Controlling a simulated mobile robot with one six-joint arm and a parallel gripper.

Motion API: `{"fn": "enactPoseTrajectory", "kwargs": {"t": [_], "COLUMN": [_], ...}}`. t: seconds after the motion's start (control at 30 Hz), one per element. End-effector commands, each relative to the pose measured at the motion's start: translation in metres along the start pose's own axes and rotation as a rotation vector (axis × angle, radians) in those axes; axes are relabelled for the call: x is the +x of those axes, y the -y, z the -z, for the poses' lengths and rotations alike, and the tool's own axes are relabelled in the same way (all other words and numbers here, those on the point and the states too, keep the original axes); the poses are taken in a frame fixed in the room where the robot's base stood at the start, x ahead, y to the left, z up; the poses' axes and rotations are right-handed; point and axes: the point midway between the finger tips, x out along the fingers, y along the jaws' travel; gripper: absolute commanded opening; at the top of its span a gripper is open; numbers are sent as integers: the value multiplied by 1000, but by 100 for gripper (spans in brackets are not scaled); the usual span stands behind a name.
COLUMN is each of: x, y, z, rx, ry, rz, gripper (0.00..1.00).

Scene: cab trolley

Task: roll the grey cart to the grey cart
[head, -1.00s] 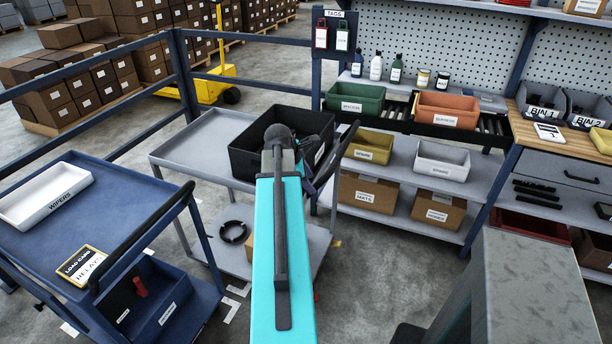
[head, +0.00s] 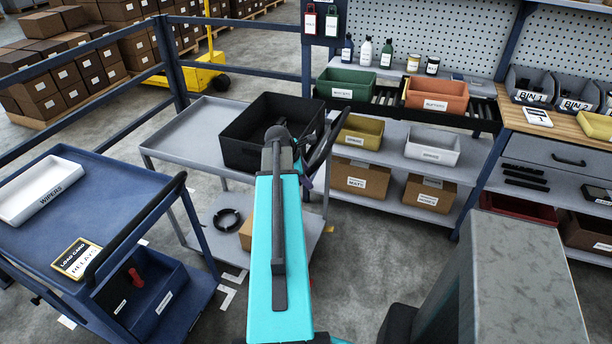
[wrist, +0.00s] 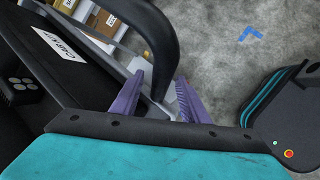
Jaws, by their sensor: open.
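The grey cart (head: 185,150) stands ahead of me, left of centre. A black bin (head: 245,158) rests on its top tray, and a lower shelf (head: 203,199) shows beneath. The cart's black handle (head: 326,152) rises at its right end; in the wrist view the handle (wrist: 165,35) is a thick curved bar. My gripper (wrist: 160,82) is open, its purple fingers either side of the handle's lower part in that view. I cannot tell if they touch it. In the head view my arm mostly hides the gripper. I see only one grey cart.
A blue cart (head: 115,185) with a white wipers tray (head: 42,190) stands close at the left. A blue rail (head: 120,80) runs behind the carts. A shelf rack (head: 385,200) with bins stands to the right. A black ring (head: 226,219) lies on the grey cart's lower shelf.

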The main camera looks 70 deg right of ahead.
Motion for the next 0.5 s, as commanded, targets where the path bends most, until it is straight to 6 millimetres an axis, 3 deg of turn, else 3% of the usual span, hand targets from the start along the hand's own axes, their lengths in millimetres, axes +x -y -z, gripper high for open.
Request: {"fn": "enactPoseTrajectory", "kwargs": {"t": [0.07, 0.3, 0.5], "x": [0, 0, 0], "y": [0, 0, 0], "z": [0, 0, 0], "rx": [0, 0, 0], "ry": [0, 0, 0], "rz": [0, 0, 1], "gripper": [39, 0, 0]}}
